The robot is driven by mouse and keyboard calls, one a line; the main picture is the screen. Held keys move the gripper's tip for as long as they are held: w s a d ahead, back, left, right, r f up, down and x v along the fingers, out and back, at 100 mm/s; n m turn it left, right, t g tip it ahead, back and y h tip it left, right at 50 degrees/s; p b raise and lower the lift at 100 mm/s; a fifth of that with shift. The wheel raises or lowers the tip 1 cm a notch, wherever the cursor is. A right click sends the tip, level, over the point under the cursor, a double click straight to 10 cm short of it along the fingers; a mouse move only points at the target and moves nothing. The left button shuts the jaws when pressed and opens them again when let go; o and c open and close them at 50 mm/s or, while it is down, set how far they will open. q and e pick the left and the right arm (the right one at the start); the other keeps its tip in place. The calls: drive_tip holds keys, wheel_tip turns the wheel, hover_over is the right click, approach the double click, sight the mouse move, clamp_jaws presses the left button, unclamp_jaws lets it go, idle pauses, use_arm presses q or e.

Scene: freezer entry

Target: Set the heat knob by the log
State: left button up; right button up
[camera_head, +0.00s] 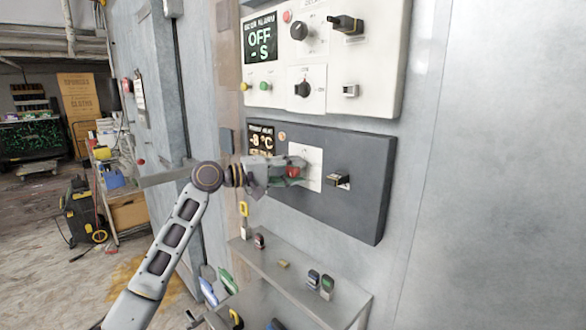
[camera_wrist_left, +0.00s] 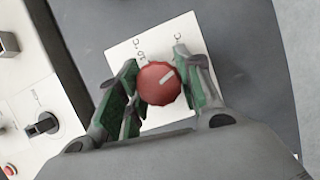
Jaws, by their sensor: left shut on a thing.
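The heat knob is a red round knob (camera_wrist_left: 159,83) with a pale pointer mark, on a white plate (camera_wrist_left: 128,49) with °C marks. In the wrist view its pointer slants to the upper right. My left gripper (camera_wrist_left: 160,88) is shut on the knob, with a green-padded finger on each side. In the head view my left gripper (camera_head: 290,172) covers most of the knob against the dark panel (camera_head: 360,199). The panel's small display (camera_head: 261,143) shows an orange °C reading, too small to read surely. A clipboard (camera_head: 139,93) hangs on the left wall; its writing is unreadable. My right gripper is out of view.
A white control panel (camera_head: 379,74) with black knobs and an OFF display is just above. A metal shelf (camera_head: 345,296) with small items juts out below. A cluttered cart and a yellow-black machine (camera_head: 82,210) stand at left on open floor.

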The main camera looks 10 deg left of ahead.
use_arm(q)
drive_tip(key=shift+m+y+p, duration=0.4)
drive_tip(key=shift+m, duration=0.4)
drive_tip(key=shift+r+m+y+p, duration=0.1)
drive_tip(key=shift+m+y+p, duration=0.6)
drive_tip(key=shift+m, duration=0.4)
drive_tip(key=shift+m+p, duration=0.35)
drive_tip(key=shift+m, duration=0.05)
drive_tip(key=shift+m+y+p, duration=0.4)
drive_tip(key=shift+m+p, duration=0.1)
drive_tip(key=shift+m, duration=0.1)
drive_tip(key=shift+m+y+p, duration=0.7)
drive_tip(key=shift+m+p, duration=0.05)
drive_tip(key=shift+m, duration=0.25)
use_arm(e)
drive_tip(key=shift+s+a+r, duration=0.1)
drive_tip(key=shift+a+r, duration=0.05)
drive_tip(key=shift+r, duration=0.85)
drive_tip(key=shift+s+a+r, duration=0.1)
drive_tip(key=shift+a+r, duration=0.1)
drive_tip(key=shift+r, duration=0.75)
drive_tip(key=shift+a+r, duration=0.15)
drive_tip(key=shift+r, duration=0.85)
use_arm(q)
drive_tip(key=shift+f, duration=0.2)
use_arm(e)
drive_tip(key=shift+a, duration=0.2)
